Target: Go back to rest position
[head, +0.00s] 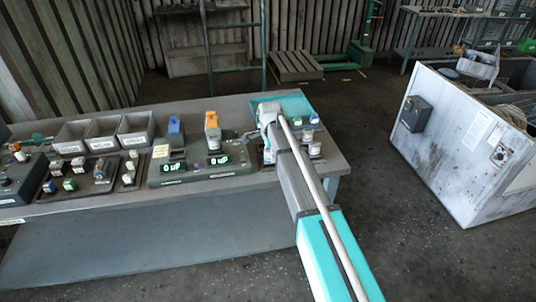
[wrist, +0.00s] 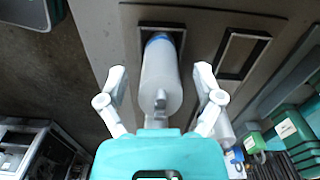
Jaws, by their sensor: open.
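My gripper (wrist: 161,72) is open in the wrist view, its two fingers spread to either side. A white cylinder with a blue band at its far end (wrist: 161,85) lies between the fingers in the picture, with gaps on both sides. Its far end meets a dark square frame on a grey-brown surface. In the head view my arm reaches from the lower right to the right end of the workbench (head: 228,104), and my gripper (head: 268,112) is there beside a teal panel. Its fingers are mostly hidden in that view.
Grey bins (head: 103,133), small switch-like parts and two units with green displays (head: 173,167) stand along the bench. A blue item (head: 175,130) and an orange-topped item (head: 212,130) stand behind the displays. A large worn metal cabinet (head: 455,150) is at right, with open floor between.

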